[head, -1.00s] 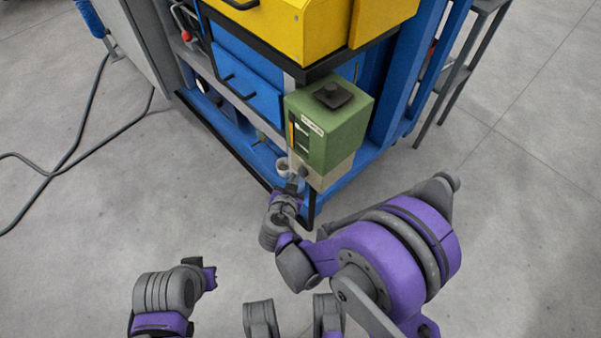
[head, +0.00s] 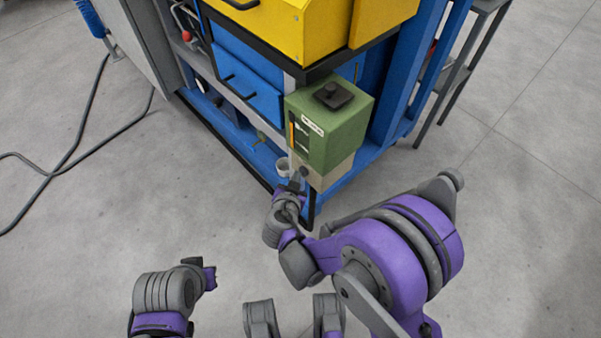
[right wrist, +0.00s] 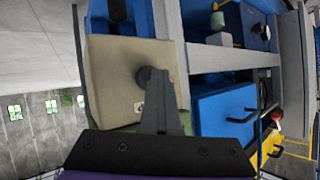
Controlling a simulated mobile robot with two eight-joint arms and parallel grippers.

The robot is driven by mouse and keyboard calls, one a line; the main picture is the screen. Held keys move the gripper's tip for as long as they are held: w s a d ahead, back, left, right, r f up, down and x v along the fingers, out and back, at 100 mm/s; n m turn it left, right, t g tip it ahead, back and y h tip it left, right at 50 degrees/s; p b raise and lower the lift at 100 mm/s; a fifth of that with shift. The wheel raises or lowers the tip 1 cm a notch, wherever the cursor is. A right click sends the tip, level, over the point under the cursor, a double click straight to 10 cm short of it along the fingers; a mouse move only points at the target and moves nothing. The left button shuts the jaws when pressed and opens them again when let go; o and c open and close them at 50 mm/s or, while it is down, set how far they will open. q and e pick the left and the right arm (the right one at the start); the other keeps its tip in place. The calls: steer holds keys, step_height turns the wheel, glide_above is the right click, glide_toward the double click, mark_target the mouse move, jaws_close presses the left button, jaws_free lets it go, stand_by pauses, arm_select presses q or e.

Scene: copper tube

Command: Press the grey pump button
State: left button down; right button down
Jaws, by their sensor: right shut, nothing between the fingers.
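The pump is a green box (head: 329,125) with a beige lower part (head: 325,172) at the corner of the blue workbench. A dark grey round button (head: 304,172) sits on the beige face; in the right wrist view the button (right wrist: 146,76) is partly covered by my fingers. My right gripper (head: 298,176) is shut and empty, its tips right at the button. The right gripper in the wrist view (right wrist: 162,80) overlaps the button's right side; I cannot tell whether it touches.
Blue drawers (head: 248,88) and a yellow cabinet (head: 290,30) are beside and above the pump. A black cable (head: 75,150) lies on the floor at the left. The floor in front is clear.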

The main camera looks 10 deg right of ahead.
steer(key=shift+s+a, duration=0.55)
steer(key=shift+a, duration=0.15)
steer(key=s+a, duration=0.1)
steer(key=a, duration=0.1)
steer(key=s+a, duration=0.2)
stand_by(0.6)
stand_by(0.6)
